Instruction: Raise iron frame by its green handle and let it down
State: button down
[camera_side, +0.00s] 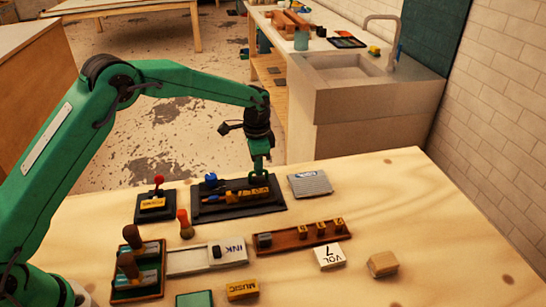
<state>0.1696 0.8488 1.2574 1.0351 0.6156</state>
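A dark, flat, frame-like piece (225,213) lies on the wooden table, which I take to be the iron frame. A green upright part shows there, but I cannot tell the green handle from my own green fingers. Whether the fingers are open or shut, or touch the handle, is too small to tell.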

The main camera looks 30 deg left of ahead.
jog(key=shift+s+d+r, duration=0.4)
jog(key=shift+d+r, duration=0.05)
jog(key=shift+r, duration=0.3)
jog(key=shift+s+d+r, duration=0.25)
jog(key=shift+f, duration=0.1)
jog(key=c, duration=1.5)
grip_release()
jog(key=shift+s, duration=0.1)
jog(key=shift+w+r, duration=0.2)
